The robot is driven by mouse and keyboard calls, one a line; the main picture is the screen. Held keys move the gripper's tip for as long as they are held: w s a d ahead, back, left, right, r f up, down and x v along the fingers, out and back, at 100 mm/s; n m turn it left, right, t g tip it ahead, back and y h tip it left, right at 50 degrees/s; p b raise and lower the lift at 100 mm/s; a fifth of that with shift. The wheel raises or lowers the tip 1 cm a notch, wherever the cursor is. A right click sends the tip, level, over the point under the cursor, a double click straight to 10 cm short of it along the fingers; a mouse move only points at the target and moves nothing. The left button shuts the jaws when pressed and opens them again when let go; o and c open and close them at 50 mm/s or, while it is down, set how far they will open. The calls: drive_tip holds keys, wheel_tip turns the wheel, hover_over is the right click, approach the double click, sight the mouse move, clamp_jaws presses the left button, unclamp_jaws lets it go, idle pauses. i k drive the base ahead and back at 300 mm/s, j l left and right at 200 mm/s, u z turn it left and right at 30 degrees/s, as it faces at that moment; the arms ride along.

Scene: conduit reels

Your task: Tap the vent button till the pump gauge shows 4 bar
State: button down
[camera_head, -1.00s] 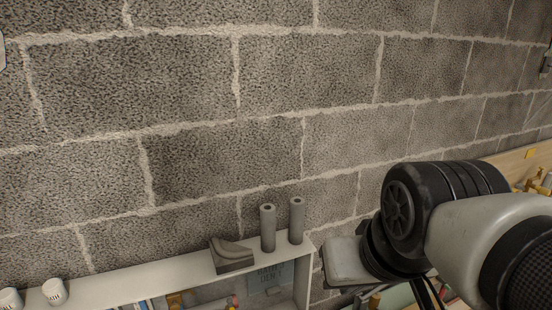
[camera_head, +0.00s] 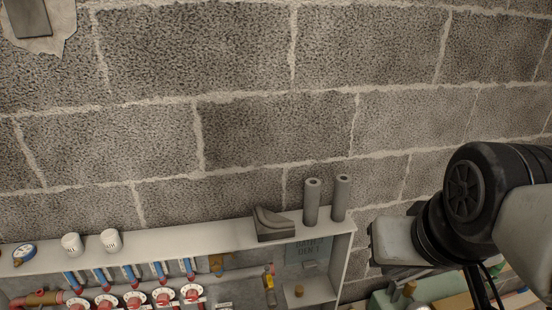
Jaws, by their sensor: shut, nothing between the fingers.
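A small round dial with a blue rim (camera_head: 25,253) lies on the white cabinet's top at the far left. Its reading is too small to make out, and I cannot tell if it is the pump gauge. No button is clearly recognisable as the vent button. A small brass knob (camera_head: 299,290) sits in the cabinet's right compartment under a grey sign (camera_head: 305,250) with unclear lettering. My arm comes in from the right edge, in front of the wall. My gripper is out of the picture.
The white cabinet (camera_head: 190,237) holds blue pipes and several red-and-white round dials (camera_head: 134,299). On its top stand two white caps (camera_head: 71,244), a grey wedge-shaped block (camera_head: 273,224) and two grey tubes (camera_head: 312,202). A green surface (camera_head: 440,290) lies at lower right. The block wall rises behind.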

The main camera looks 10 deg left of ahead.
sight(216, 268)
drive_tip(key=k+l+u, duration=0.1)
drive_tip(key=u, duration=0.9)
drive_tip(key=i+j+u, duration=0.1)
drive_tip(key=k+j, duration=0.1)
drive_tip(key=i, duration=0.1)
drive_tip(key=k+j+u, duration=0.15)
drive_tip(key=u, duration=0.15)
drive_tip(key=k+j+u, duration=0.3)
drive_tip(key=k+l, duration=0.05)
